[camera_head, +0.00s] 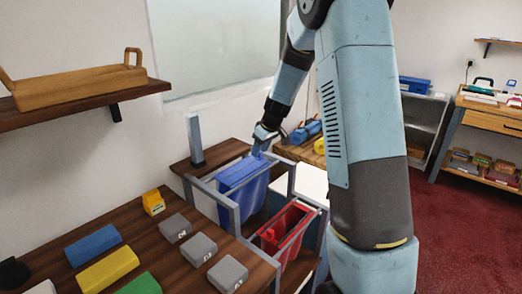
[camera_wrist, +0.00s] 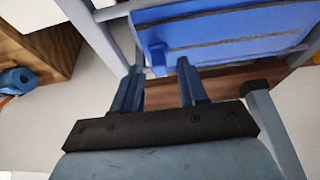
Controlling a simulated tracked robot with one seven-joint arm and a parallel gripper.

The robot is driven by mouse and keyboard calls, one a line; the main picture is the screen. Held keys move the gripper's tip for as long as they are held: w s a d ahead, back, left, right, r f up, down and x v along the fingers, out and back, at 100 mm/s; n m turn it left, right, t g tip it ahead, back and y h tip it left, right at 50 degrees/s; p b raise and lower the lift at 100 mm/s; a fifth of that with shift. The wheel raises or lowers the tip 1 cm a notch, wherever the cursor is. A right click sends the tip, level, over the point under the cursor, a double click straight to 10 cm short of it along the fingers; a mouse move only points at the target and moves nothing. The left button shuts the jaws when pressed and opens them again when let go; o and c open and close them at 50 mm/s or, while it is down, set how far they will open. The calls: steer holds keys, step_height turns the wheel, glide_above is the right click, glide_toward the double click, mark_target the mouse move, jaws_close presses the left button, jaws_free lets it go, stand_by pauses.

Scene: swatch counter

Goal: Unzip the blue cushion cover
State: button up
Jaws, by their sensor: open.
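The blue cushion cover (camera_head: 242,178) hangs in a grey metal frame, left of my arm in the head view. In the wrist view its blue top (camera_wrist: 225,28) has dark lines running along it. A small blue tab (camera_wrist: 158,56), apparently the zip pull, stands at its near end. My gripper (camera_wrist: 160,65) is open, with one fingertip to either side of the tab in the picture. I cannot tell whether they touch it. In the head view my gripper (camera_head: 262,146) is at the cover's far top end, its fingertips hard to make out.
A red cover (camera_head: 268,234) hangs in the frame (camera_head: 235,218) beside the blue one, its top apparently open. A wooden table (camera_head: 140,225) at left holds coloured and grey blocks. A wall shelf (camera_head: 75,107) carries a wooden tray. The frame's bars stand close around my gripper.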

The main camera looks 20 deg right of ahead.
steer(key=shift+w+f, duration=0.1)
steer(key=shift+f, duration=0.2)
jaws_close()
stand_by(0.5)
steer(key=shift+d, duration=0.15)
